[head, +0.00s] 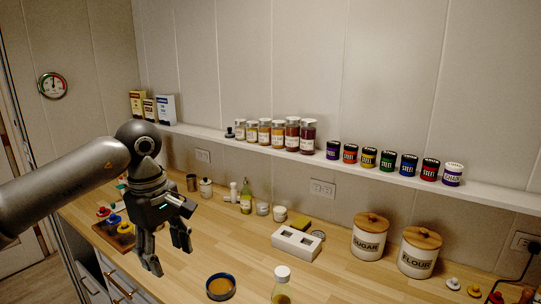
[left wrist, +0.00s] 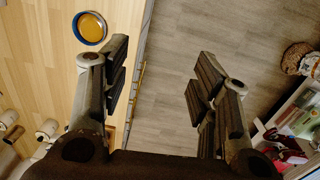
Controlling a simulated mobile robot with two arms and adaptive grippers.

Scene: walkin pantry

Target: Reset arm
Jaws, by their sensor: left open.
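My left gripper (head: 168,250) is open and empty above the left part of the wooden counter (head: 185,272), its fingers pointing down. My left arm comes in from the left edge of the head view. In the left wrist view the two fingers of the left gripper (left wrist: 160,85) stand wide apart, with the counter's front edge and the grey floor (left wrist: 205,30) beyond them and nothing between them. My right gripper is not in view.
A blue-rimmed bowl (head: 220,286) and a bottle (head: 282,287) stand near the counter's front. Sugar (head: 368,240) and flour (head: 416,254) canisters stand at the right. A wall shelf (head: 270,148) carries jars, cans and boxes. Colourful small items on a board (head: 117,232) sit at the left.

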